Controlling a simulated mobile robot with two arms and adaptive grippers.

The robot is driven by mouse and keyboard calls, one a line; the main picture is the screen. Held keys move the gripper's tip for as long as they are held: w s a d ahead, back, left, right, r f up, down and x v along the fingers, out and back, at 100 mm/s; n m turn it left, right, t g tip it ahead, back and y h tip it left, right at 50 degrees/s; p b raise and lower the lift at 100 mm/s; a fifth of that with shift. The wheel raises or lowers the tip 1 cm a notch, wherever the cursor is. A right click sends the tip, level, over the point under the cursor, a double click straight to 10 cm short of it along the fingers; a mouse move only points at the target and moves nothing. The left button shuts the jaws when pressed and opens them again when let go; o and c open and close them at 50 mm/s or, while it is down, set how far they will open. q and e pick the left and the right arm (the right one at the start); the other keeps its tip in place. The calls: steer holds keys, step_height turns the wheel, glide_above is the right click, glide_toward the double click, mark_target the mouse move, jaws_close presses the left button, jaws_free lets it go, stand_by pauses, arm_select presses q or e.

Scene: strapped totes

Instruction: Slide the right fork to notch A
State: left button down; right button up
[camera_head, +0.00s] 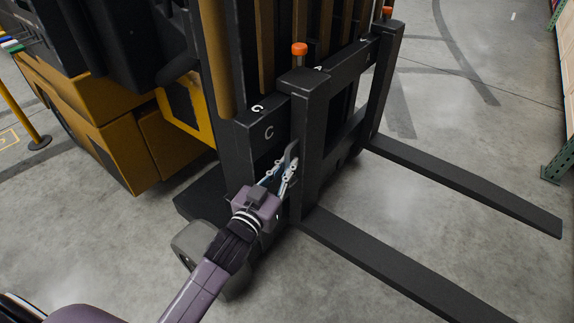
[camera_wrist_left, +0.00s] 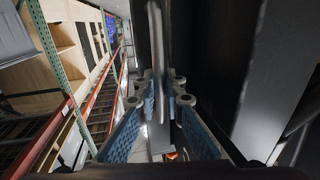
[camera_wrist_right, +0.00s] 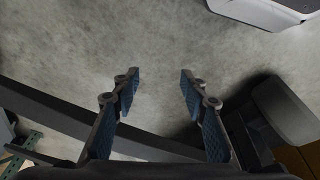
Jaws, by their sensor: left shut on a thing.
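The near fork (camera_head: 316,140) of the forklift, which I take as the right fork, has an upright shank with an orange knob (camera_head: 299,48) on top. It stands on the black carriage beside a white C mark (camera_head: 268,132). An A mark (camera_head: 318,68) shows on the rail just right of the knob. My left gripper (camera_head: 288,166) is shut on a grey handle on the shank's side; the handle (camera_wrist_left: 157,40) stands between its blue pads in the left wrist view. My right gripper (camera_wrist_right: 158,92) is open and empty in the right wrist view.
The far fork (camera_head: 465,182) stands farther right, with its own orange knob (camera_head: 387,12). The yellow forklift body (camera_head: 105,120) fills the left. A rack post (camera_head: 560,155) stands at the right edge. The grey floor between and around the forks is clear.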

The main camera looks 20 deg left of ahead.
mark_target(298, 155)
arm_select(q)
steer(key=shift+w+d+r, duration=0.1)
steer(key=shift+w+r, duration=0.1)
steer(key=shift+w, duration=0.25)
steer(key=w, duration=0.1)
steer(key=w+d, duration=0.1)
steer(key=w, duration=0.2)
steer(key=shift+w+d, duration=0.35)
steer(key=shift+w, duration=0.05)
steer(key=w+d, duration=0.1)
steer(key=w, duration=0.3)
steer(key=w+d, duration=0.1)
steer(key=w, duration=0.1)
steer(key=shift+d+f, duration=0.3)
arm_select(e)
steer(key=shift+r, duration=0.1)
arm_select(q)
steer(key=c, duration=2)
jaws_free()
steer(key=shift+s, duration=0.1)
steer(key=shift+c, duration=0.2)
arm_select(e)
steer(key=shift+s, duration=0.1)
arm_select(q)
steer(key=shift+a+r, duration=0.1)
